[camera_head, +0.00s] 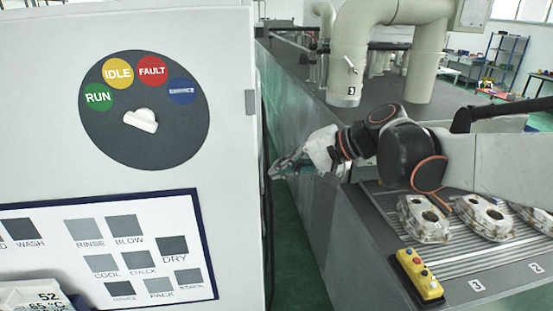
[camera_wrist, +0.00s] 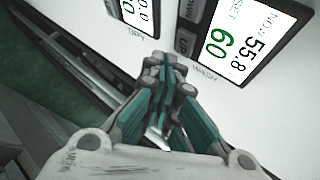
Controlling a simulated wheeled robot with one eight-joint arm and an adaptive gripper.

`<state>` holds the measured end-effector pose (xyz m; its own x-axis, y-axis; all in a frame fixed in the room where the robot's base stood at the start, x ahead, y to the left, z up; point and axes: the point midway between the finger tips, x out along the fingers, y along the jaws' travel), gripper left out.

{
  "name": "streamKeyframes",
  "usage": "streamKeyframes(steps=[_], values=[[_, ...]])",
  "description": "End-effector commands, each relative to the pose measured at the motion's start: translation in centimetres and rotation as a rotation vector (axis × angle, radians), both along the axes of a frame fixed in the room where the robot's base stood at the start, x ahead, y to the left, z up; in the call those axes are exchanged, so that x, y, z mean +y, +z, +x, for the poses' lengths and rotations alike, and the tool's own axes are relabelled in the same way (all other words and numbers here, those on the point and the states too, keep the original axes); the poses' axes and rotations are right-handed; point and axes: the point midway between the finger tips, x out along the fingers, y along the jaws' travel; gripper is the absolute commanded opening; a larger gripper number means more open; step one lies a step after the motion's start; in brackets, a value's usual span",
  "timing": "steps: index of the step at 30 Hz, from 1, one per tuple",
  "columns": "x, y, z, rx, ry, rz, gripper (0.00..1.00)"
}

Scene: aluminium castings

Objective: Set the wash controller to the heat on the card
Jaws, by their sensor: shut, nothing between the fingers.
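In the wrist view, the wash controller's display (camera_wrist: 231,45), labelled WASH, reads NOW 55.8 and SET 60. A dark button marked UP (camera_wrist: 185,43) sits beside it, with another dark button (camera_wrist: 192,9) above. My gripper (camera_wrist: 160,62) is shut and empty, its fingertips left of and below the UP button; I cannot tell whether they touch the panel. In the head view, my gripper (camera_head: 274,172) is beside the cabinet's right edge, and the controller is out of sight. A white card or label (camera_head: 32,297) at lower left shows 52 and what looks like 65 °C, cut off by the frame.
The white cabinet (camera_head: 225,110) carries a dial (camera_head: 140,120) with RUN, IDLE, FAULT and SERVICE marks. A second display (camera_wrist: 138,15) is left of the wash one. A yellow button box (camera_head: 418,275) and castings (camera_head: 425,217) lie on the conveyor at right.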

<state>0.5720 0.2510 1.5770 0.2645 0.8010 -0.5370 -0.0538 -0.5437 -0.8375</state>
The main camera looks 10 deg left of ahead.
Motion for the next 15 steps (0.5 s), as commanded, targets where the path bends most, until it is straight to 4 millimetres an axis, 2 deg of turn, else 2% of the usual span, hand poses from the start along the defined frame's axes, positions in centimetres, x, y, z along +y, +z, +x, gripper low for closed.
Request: streamKeyframes(steps=[15], values=[[-4.2,0.0,1.2,0.000,-0.002,0.000,0.00]])
